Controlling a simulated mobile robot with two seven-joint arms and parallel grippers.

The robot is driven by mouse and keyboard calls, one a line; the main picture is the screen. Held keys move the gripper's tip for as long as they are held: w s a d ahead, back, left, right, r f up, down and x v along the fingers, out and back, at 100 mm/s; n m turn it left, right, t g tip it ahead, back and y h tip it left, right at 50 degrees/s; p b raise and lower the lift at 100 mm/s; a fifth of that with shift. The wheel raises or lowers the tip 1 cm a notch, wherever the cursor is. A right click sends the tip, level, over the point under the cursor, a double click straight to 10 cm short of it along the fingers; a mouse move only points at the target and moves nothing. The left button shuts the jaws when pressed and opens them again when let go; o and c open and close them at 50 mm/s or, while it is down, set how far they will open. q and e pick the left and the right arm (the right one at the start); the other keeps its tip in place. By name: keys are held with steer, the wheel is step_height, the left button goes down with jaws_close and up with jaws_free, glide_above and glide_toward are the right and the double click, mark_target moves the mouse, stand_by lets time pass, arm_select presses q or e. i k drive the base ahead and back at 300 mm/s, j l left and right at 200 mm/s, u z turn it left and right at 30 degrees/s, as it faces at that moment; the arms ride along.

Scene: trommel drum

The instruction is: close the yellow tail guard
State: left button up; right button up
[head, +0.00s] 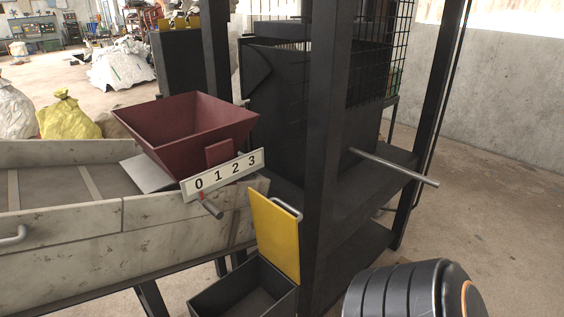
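The yellow tail guard (275,237) is a flat yellow panel that stands nearly upright, a little right of the lower middle of the head view. A grey bar handle (288,208) is at its top edge. Its lower end meets the far right edge of an open dark box (207,299), whose inside shows. The hinge cannot be made out. The box is cut off by the bottom of the picture. Neither of my grippers is in view.
A dark upright post (332,120) stands right beside the guard. A metal rod (395,166) sticks out to the right. A dark red hopper (188,130) and a scale plate (224,175) marked 0 to 3 are at left above a worn grey trough (65,235). Floor at right is clear.

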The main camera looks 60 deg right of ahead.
mark_target(276, 230)
steer(key=k+l, duration=0.1)
steer(key=l, duration=1.25)
steer(key=k+l, duration=0.15)
steer(key=l, duration=1.2)
steer(key=k, duration=0.3)
